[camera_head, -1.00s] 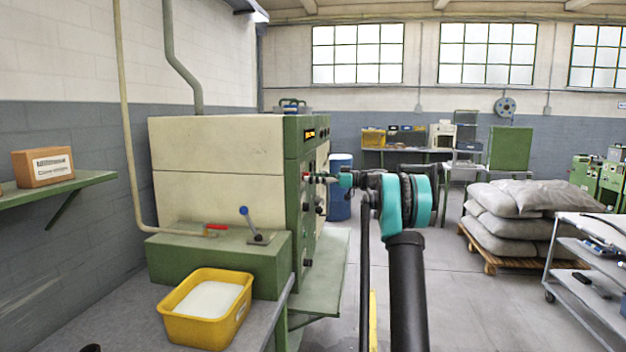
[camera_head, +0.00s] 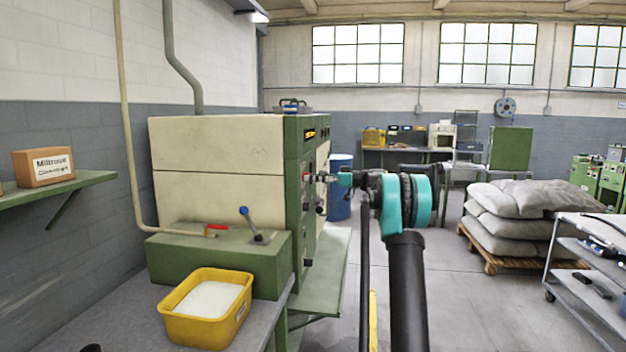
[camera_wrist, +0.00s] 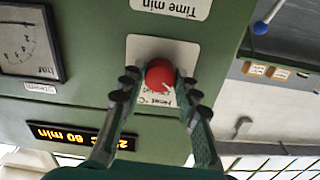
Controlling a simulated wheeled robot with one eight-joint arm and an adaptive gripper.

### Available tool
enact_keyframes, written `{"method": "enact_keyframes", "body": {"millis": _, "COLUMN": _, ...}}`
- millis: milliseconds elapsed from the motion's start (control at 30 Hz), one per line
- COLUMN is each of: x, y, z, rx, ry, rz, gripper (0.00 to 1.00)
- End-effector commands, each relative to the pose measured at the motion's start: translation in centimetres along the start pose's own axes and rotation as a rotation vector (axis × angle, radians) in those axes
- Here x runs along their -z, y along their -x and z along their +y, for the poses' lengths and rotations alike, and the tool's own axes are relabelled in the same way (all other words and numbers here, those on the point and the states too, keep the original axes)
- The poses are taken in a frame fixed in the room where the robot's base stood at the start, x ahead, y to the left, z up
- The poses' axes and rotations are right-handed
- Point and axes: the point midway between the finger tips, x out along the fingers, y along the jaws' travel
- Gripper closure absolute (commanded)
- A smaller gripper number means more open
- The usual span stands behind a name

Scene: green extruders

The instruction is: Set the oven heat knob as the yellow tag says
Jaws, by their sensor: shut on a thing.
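The oven (camera_head: 218,155), a green and cream cabinet, stands on the left in the head view, its front panel seen nearly edge-on. In the wrist view, which is upside down, a red knob (camera_wrist: 159,74) with a white pointer mark sits on a white plate (camera_wrist: 142,48) with a partly hidden heat °C label. My gripper (camera_wrist: 158,80) is shut on this knob, one finger on each side. In the head view my gripper (camera_head: 323,178) reaches the panel from the right. I cannot make out a yellow tag.
A lit display (camera_wrist: 80,136) reading partly "60 min", a dial gauge (camera_wrist: 28,42) and a "Time min" label (camera_wrist: 168,7) share the panel. A blue-handled lever (camera_head: 250,223) and a yellow tub (camera_head: 207,308) are nearer.

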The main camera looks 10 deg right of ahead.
Motion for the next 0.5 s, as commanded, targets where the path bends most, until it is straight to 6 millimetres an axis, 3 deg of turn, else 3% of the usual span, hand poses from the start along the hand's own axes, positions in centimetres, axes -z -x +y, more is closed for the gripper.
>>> {"method": "enact_keyframes", "body": {"millis": 500, "x": 0.02, "y": 0.06, "z": -0.04, "rx": -0.002, "ry": -0.428, "rz": 0.001, "gripper": 0.98}}
